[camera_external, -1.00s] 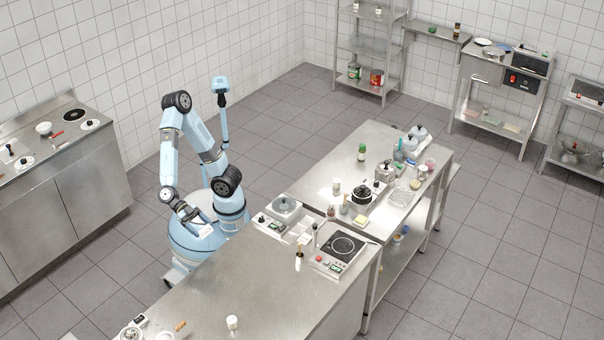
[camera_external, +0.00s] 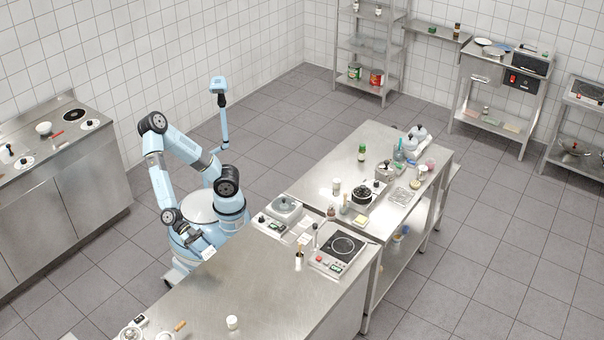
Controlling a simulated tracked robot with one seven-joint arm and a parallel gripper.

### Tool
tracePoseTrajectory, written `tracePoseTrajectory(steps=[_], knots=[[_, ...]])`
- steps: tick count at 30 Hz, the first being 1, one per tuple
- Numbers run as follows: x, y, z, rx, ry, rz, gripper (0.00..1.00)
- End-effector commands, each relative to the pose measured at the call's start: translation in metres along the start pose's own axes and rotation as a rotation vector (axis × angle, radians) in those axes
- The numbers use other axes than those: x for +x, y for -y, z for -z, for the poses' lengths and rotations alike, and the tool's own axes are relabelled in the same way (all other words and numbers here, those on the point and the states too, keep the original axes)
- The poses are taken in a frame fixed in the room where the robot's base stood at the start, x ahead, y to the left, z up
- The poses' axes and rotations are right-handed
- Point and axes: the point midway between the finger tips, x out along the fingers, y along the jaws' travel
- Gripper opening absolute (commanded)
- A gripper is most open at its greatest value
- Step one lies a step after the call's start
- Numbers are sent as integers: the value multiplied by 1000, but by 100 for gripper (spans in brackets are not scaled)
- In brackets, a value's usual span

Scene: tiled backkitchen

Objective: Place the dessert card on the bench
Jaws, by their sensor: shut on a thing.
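My gripper (camera_external: 202,249) is at the left edge of the near steel bench (camera_external: 255,290). It is shut on a small white card (camera_external: 208,253), taken to be the dessert card, with faint dark marks too small to read. The card is at or just above the bench edge; I cannot tell whether it touches the top. My fingertips are small and partly hidden by the wrist.
A white cup (camera_external: 232,322) stands near the front. The bench middle is clear.

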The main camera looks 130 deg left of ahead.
Motion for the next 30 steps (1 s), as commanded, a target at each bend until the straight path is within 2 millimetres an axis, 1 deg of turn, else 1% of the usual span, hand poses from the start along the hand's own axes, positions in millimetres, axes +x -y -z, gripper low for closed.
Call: tracePoseTrajectory(steps=[1,9,18,24,30], knots=[[6,-5,-1,0,-2,3,43],[40,-33,-6,1,-3,3,43],[69,-52,-31,2,-3,2,43],[82,-61,-41,1,-1,0,43],[88,-65,-46,1,-1,1,43]])
